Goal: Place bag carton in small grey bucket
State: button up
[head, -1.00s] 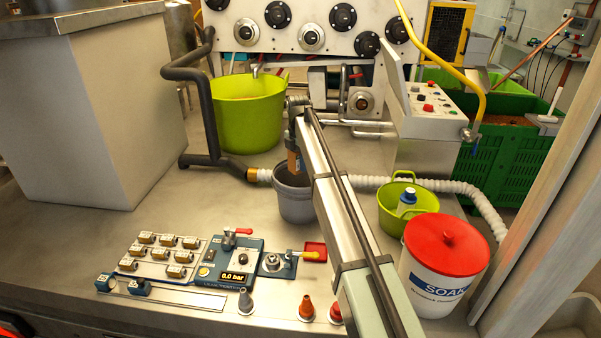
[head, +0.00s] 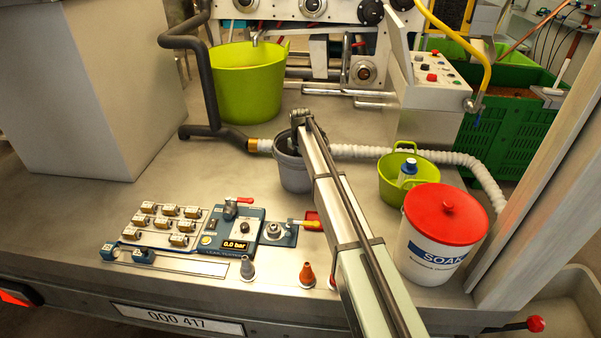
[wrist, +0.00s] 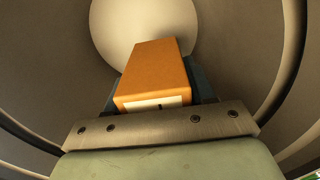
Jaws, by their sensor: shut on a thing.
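The bag carton (wrist: 156,73) is an orange-brown box with a white label on its near end, seen in the wrist view. My gripper (wrist: 158,85) is shut on it, with dark fingers at its two sides. The small grey bucket (head: 291,172) stands on the metal deck in the head view, with the end of my arm over it. In the wrist view the bucket's grey wall (wrist: 235,60) surrounds the carton, and a pale round bottom lies beyond. The carton and fingers are hidden in the head view by the arm and bucket. I cannot tell whether the carton touches the bottom.
A large green tub (head: 248,85) stands behind the bucket. A smaller green tub (head: 393,190) with a bottle and a white SOAK bucket (head: 425,250) with a red lid stand to the right. A white corrugated hose (head: 360,151) passes behind. A tester panel (head: 235,235) lies in front.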

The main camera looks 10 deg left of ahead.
jog(key=shift+f, duration=2.8)
jog(key=shift+f, duration=0.1)
jog(key=o, duration=0.9)
jog(key=shift+c, duration=0.2)
notch_tip(320, 180, up, 12)
jog(key=shift+r, duration=0.15)
